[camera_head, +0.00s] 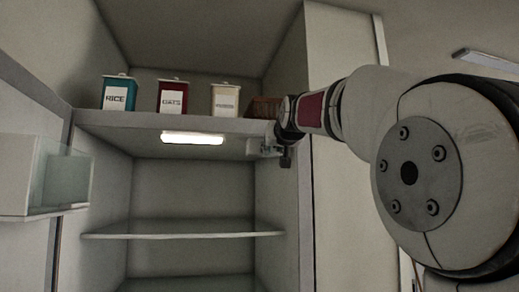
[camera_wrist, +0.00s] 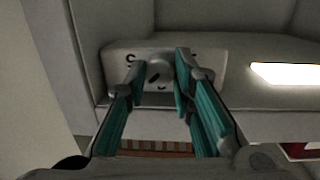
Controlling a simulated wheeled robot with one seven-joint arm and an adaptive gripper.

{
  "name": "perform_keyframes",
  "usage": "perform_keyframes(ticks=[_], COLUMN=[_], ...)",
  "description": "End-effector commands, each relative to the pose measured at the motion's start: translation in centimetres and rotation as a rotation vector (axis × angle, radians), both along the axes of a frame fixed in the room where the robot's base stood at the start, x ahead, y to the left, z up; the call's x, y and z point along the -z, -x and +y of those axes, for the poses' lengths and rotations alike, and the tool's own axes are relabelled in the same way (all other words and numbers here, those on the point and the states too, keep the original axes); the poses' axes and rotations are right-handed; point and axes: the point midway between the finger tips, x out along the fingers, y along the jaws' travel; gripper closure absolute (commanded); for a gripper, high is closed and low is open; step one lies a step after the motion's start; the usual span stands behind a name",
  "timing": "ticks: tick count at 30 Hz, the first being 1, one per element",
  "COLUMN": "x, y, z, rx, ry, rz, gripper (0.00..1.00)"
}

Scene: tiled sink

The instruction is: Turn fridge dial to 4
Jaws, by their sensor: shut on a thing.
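The fridge dial (camera_wrist: 158,72) is a small round grey knob on a pale panel (camera_wrist: 118,56) with dark marks around it. The panel is under the fridge's top, at its right side in the head view, where my arm partly hides it. My gripper (camera_wrist: 160,68) has its two teal-padded fingers on either side of the dial, shut on it. In the head view my gripper (camera_head: 283,150) is at the panel. The dial's setting and the numbers are too small to read.
A lit lamp (camera_head: 193,138) is left of the dial in the head view. Above stand a RICE canister (camera_head: 117,91), a red OATS canister (camera_head: 172,95), a cream canister (camera_head: 226,98) and a brown basket (camera_head: 262,107). A shelf (camera_head: 183,235) is below. The open door (camera_head: 45,170) is at left.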

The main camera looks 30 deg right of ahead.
Motion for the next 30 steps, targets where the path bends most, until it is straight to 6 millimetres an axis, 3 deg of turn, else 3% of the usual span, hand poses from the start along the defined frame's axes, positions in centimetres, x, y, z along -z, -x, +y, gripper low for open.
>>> perform_keyframes(ticks=[20, 21, 23, 30], x=[0.14, 0.13, 0.12, 0.05], y=[-0.07, -0.07, -0.08, -0.03], z=[0.03, 0.03, 0.03, 0.01], rx=[-0.001, -0.001, -0.001, 0.0], ry=[-0.059, -0.059, -0.059, -0.059], rz=[-0.014, -0.014, -0.014, -0.015], gripper=[1.0, 0.68, 0.56, 0.56])
